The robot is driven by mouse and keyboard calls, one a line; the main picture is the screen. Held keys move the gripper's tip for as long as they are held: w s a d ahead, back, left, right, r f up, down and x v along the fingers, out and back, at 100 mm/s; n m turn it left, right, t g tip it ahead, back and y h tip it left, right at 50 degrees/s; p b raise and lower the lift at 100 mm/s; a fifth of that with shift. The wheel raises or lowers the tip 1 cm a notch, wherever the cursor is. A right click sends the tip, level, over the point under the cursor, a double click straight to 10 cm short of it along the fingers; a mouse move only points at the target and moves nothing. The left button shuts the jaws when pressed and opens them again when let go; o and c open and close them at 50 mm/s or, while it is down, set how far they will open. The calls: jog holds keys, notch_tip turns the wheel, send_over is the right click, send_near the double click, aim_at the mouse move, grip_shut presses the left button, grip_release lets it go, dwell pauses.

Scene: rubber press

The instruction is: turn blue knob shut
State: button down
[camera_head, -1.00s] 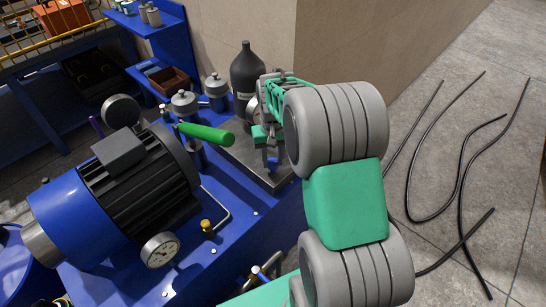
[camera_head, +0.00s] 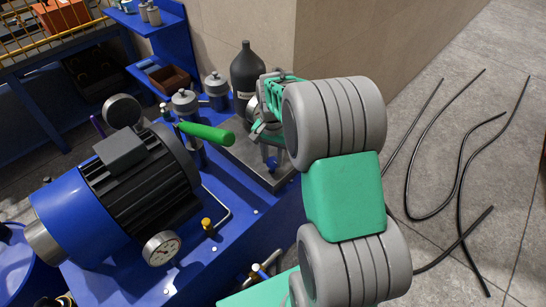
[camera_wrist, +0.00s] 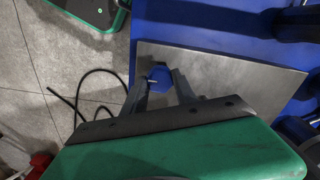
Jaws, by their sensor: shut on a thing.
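The blue knob (camera_wrist: 159,75) shows in the wrist view between the two dark fingers of my gripper (camera_wrist: 158,84), above the grey metal plate (camera_wrist: 225,70). My gripper is shut on the knob. In the head view the knob (camera_head: 271,163) is a small blue patch just below my gripper (camera_head: 266,138), over the same plate (camera_head: 235,150). My forearm covers the right side of the plate there. How far the knob is turned cannot be told.
A green-handled lever (camera_head: 207,133) sticks out left of my gripper. A black bottle (camera_head: 246,72) stands behind it. A blue motor (camera_head: 105,200) and a gauge (camera_head: 161,248) are at left. Black hoses (camera_head: 410,185) lie on the floor at right.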

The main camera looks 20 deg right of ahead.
aim_at(273, 160)
dwell(0.3)
jog(key=c, duration=1)
grip_release()
notch_tip(273, 160, up, 8)
jog(key=shift+f, duration=0.1)
